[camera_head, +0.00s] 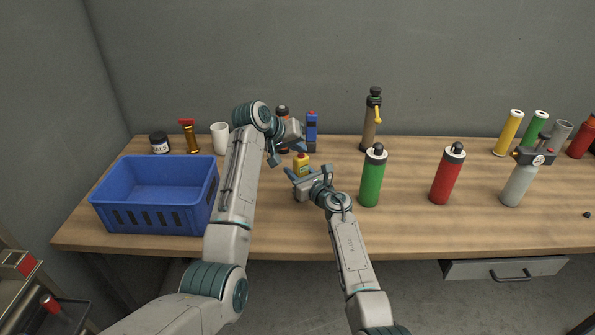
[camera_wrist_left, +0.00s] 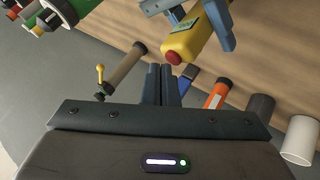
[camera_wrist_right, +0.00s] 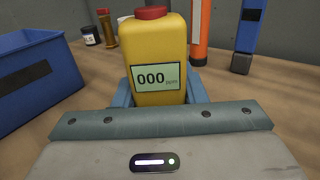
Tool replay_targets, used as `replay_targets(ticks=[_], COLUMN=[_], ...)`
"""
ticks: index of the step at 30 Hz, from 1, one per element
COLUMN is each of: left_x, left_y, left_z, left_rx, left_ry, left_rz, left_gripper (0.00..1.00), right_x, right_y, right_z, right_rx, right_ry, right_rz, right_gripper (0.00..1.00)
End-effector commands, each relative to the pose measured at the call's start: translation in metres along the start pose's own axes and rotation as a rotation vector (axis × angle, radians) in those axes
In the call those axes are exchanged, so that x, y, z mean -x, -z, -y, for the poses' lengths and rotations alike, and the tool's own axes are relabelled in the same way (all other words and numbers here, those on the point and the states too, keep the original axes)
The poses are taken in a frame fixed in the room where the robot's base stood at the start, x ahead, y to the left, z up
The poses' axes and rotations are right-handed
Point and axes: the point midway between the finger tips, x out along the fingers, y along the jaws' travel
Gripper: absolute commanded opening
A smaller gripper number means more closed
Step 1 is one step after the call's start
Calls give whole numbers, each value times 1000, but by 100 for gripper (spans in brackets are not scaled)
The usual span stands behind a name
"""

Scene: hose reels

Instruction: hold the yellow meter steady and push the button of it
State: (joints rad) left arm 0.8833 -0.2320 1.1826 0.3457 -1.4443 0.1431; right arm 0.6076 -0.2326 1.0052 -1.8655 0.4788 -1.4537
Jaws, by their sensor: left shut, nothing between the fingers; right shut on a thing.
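The yellow meter (camera_head: 301,166) stands upright near the middle of the table. In the right wrist view the meter (camera_wrist_right: 158,50) faces me, with a display reading 000 ppm and a red button (camera_wrist_right: 150,12) on top. My right gripper (camera_head: 296,180) is shut on the meter's lower part, and its fingers show on both sides of the meter in the right wrist view.
A blue crate (camera_head: 156,228) stands at the left, with a jar, a brass-coloured item and a white cup (camera_head: 220,138) behind it. A blue tool (camera_head: 311,133) and an orange cylinder stand behind the meter. Green (camera_head: 372,180) and red (camera_head: 446,178) bottles stand to the right.

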Motion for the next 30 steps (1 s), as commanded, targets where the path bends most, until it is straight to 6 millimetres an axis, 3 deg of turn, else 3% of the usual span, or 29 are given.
replay_targets(ticks=[30], left_x=[2], left_y=[2], left_z=[-1], left_rx=[-1], left_ry=[0], left_rz=[-1], left_gripper=[0], right_x=[0], right_y=[0], right_z=[0], right_rx=[0], right_ry=[0], right_rz=[0], right_gripper=[13])
